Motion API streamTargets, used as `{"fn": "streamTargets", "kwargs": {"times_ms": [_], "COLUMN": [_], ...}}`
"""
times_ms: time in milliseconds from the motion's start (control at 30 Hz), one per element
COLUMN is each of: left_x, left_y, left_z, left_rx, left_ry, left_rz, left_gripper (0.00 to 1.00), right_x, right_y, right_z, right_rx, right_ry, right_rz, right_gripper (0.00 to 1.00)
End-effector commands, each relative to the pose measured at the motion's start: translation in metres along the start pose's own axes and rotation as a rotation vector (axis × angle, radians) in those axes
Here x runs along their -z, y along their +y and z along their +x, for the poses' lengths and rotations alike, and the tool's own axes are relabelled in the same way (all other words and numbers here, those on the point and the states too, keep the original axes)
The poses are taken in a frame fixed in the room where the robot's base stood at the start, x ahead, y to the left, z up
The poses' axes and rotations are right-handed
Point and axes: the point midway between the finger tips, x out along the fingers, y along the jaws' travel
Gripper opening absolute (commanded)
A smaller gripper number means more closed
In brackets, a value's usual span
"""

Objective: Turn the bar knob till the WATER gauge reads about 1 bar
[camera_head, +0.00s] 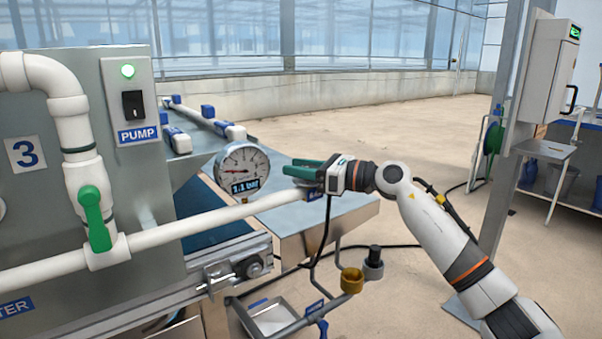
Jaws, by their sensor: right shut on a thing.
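The round gauge (242,171) stands on the white pipe (190,227), and its digital display reads 1.1 bar. No WATER label shows on the gauge itself. The green bar knob (300,171) is on the right end of the pipe, just right of the gauge. My right gripper (320,175) reaches in from the right and is shut on the bar knob, hiding part of it. My left gripper is not in view.
A second green valve handle (94,215) hangs on the pipe at the left. A panel marked PUMP (130,105) has a lit green lamp. A metal post (505,150) with a box stands behind my right arm. A yellow-brown cup-shaped part (351,281) is below the gripper.

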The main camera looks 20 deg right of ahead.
Motion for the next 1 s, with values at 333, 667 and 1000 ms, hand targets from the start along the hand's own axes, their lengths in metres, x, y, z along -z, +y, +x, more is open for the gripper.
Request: {"fn": "streamTargets", "kwargs": {"times_ms": [333, 667, 1000], "left_x": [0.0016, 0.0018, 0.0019], "left_y": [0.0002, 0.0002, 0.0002], "left_z": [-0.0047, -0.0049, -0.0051], "left_rx": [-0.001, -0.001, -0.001], "left_ry": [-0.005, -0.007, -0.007], "left_rz": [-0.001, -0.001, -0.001], "left_gripper": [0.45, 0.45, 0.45], "right_x": [0.0011, 0.0013, 0.0013], "right_y": [0.0002, -0.0012, -0.0016], "right_z": [-0.0008, -0.0010, -0.0009], "right_rx": [0.061, 0.092, 0.095], "right_ry": [0.005, 0.007, 0.007], "right_rz": [-0.001, -0.001, -0.002], "right_gripper": [0.14, 0.14, 0.14]}}
